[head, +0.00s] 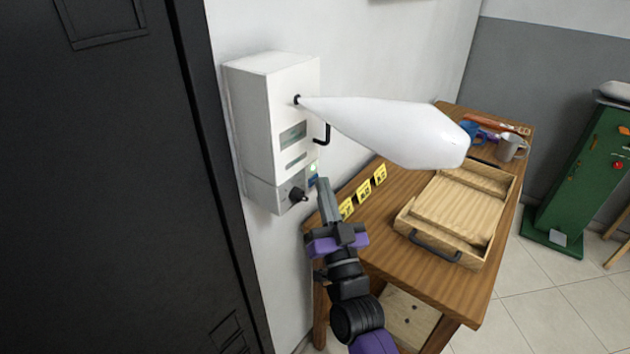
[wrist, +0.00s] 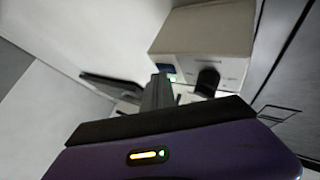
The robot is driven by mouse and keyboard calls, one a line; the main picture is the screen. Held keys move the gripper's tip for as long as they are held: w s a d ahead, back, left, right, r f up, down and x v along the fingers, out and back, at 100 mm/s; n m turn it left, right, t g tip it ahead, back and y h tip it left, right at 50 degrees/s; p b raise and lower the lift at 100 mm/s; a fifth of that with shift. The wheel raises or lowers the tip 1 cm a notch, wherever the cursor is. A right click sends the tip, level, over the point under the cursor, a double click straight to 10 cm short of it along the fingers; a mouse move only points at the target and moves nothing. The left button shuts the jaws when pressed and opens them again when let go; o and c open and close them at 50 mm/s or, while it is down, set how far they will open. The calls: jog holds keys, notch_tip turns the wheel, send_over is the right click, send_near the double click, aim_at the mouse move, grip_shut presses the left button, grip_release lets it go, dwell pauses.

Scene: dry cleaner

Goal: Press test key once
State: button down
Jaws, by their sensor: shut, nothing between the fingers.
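A white wall-mounted unit (head: 255,110) has grey windows on its front and a black knob (head: 297,195) at its lower end. A small green-lit spot (head: 313,167) shows at its lower right edge, with a small blue patch just below. I cannot tell which part is the test key. My gripper (head: 324,184) is shut and empty, its tip pointing up just below and right of the lit spot. In the wrist view the shut fingers (wrist: 158,92) point at the underside of the unit (wrist: 205,40), beside the dark knob (wrist: 207,82). I cannot tell whether they touch it.
A large white tapered form (head: 390,125) juts from the unit above my gripper, with a black hook (head: 322,134) below it. A wooden table (head: 400,250) with yellow tags (head: 363,190) and a wooden tray (head: 455,215) stands right. A dark cabinet (head: 100,180) stands left.

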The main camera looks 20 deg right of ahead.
dwell(0.3)
jog(key=shift+s+d, duration=0.45)
jog(key=shift+s, duration=0.15)
jog(key=s+d+b, duration=0.1)
jog(key=s, duration=0.1)
jog(key=s+d+b, duration=0.2)
dwell(0.5)
dwell(0.7)
